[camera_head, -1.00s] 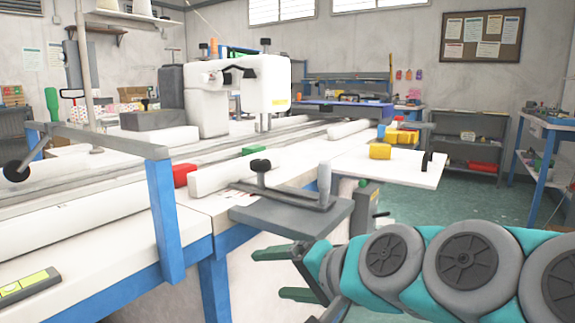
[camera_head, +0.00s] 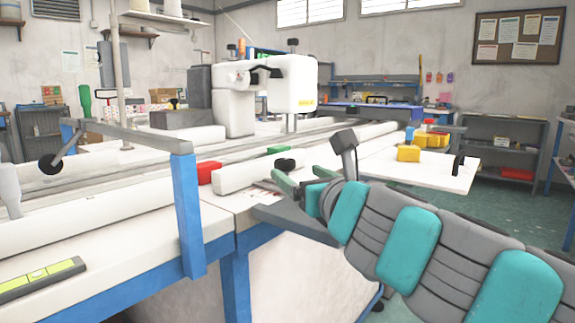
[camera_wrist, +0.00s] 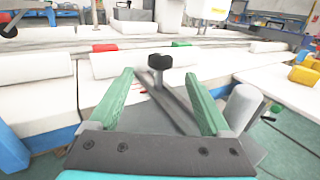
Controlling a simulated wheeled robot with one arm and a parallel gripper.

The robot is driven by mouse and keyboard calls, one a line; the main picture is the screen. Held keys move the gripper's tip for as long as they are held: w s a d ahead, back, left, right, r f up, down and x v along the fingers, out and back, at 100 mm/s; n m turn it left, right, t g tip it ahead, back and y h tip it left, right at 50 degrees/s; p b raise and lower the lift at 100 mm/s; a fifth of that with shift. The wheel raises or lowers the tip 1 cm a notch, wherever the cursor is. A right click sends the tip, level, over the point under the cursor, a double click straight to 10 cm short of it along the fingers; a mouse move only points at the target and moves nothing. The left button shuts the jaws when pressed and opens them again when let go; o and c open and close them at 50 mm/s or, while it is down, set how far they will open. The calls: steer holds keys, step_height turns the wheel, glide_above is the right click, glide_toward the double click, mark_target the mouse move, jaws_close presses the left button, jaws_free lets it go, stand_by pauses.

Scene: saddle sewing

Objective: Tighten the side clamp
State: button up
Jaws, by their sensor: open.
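The side clamp has a black knob (camera_head: 285,165) on a thin post, on a dark grey plate (camera_head: 275,212) at the table's near edge. Its knob shows in the wrist view (camera_wrist: 165,60), with a grey bar (camera_wrist: 180,108) running from the post toward the lower right. My gripper (camera_head: 301,178) is open, with its green fingers pointing at the clamp. In the wrist view the knob lies just past the fingertips and between them, and nothing is held. In the head view my gripper and arm hide much of the clamp's plate and bar.
A grey upright handle (camera_head: 345,152) stands just behind my gripper. A white roller (camera_head: 240,175) and a red block (camera_head: 207,172) lie behind the clamp. A blue post (camera_head: 187,215) stands to its left. Yellow blocks (camera_head: 408,153) sit on the white side shelf at right.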

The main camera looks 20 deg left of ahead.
mark_target(289, 167)
steer(key=shift+x, duration=3.8)
jaws_close()
